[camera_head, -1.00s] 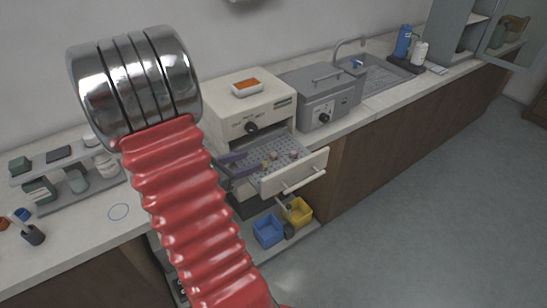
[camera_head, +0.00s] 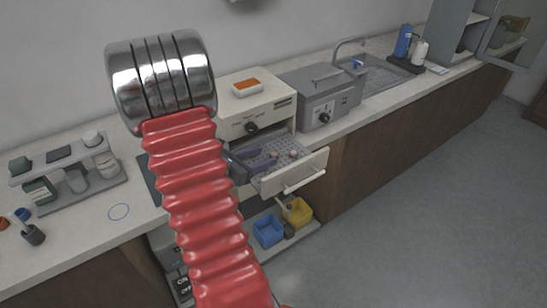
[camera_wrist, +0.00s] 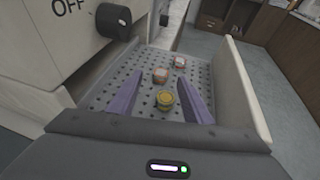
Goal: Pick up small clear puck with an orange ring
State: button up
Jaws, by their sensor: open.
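An open drawer (camera_wrist: 205,82) with a perforated floor holds several small pucks, seen in the wrist view. A yellowish puck (camera_wrist: 165,100) is nearest, between my purple fingers. A pinkish-orange puck (camera_wrist: 160,75) lies just beyond it, about level with the fingertips, and a pale puck with a reddish mark (camera_wrist: 180,62) is farther back. They are too small and blurred to tell which is clear with an orange ring. My gripper (camera_wrist: 161,80) is open and empty over the drawer. In the head view my gripper (camera_head: 268,160) reaches into the drawer (camera_head: 292,175) from the left.
The drawer belongs to a beige machine (camera_head: 255,112) with a black knob and an orange-and-white item (camera_head: 247,87) on top. A grey box-shaped machine (camera_head: 322,100) stands to its right. Blue (camera_head: 268,230) and yellow (camera_head: 298,212) bins are below. The drawer's side wall rises at the right.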

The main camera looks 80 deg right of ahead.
aim_at(275, 153)
jog(key=shift+x, duration=2.15)
jog(key=shift+f, duration=0.1)
jog(key=shift+c, duration=0.7)
jog(key=c, duration=1)
notch_tip(275, 153, up, 18)
